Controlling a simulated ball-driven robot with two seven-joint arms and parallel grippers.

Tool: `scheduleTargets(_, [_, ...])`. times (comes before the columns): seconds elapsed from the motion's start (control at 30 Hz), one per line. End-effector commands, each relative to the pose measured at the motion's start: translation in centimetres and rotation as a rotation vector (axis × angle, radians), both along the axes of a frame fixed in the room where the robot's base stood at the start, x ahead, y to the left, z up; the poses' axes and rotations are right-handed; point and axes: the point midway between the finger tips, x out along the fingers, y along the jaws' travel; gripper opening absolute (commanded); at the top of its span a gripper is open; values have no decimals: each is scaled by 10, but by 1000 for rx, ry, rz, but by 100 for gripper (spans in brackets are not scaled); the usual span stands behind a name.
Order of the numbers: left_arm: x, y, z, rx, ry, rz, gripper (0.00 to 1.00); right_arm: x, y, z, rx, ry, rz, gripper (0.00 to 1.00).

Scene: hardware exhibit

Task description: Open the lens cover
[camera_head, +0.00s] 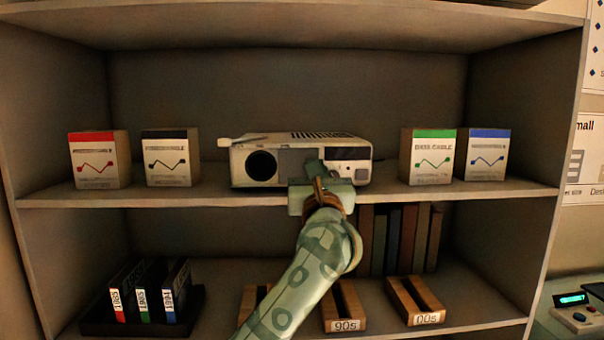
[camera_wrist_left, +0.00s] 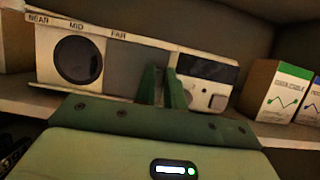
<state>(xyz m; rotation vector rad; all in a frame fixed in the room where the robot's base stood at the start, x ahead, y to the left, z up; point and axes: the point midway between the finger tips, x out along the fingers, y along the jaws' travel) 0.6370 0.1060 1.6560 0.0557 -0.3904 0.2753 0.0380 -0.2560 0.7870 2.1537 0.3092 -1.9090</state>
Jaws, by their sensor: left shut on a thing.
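The cream projector (camera_head: 242,172) sits on the middle shelf, and it also fills the upper part of the left wrist view (camera_wrist_left: 112,42). Its round dark lens (camera_head: 261,165) is exposed at the left of its front; in the left wrist view the lens (camera_wrist_left: 78,60) shows whole. The grey sliding lens cover (camera_head: 291,163) lies right of the lens, clear of it; it also shows in the left wrist view (camera_wrist_left: 121,69). My left gripper (camera_head: 316,168) is at the cover's right part, its green fingers (camera_wrist_left: 163,87) shut on it. The grasped part is hidden. My right gripper is out of view.
White boxes with red (camera_head: 97,160) and black (camera_head: 168,158) tops stand left on the shelf (camera_head: 232,196); green (camera_head: 428,157) and blue (camera_head: 485,156) ones stand right. Books (camera_head: 400,238) and wooden holders (camera_head: 412,300) are below. Shelf space beside the projector is free.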

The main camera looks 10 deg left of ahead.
Motion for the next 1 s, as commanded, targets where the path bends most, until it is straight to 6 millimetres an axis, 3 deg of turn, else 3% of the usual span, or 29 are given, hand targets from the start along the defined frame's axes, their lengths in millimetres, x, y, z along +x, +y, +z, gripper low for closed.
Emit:
scheduleTargets(0.17, [0,1,0,-1,1,1,0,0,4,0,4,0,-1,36])
scheduleTargets(0.2, [0,1,0,-1,1,1,22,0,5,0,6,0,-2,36])
scheduleTargets(0.27, [0,1,0,-1,1,1,33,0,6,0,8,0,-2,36])
scheduleTargets(0.53, [-1,1,-1,-1,1,1,33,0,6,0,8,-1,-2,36])
scheduleTargets(0.67, [-10,-3,-6,-1,0,-2,33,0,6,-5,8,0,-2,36])
scheduleTargets(1.0, [-86,-25,-43,-5,2,-5,33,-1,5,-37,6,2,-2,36])
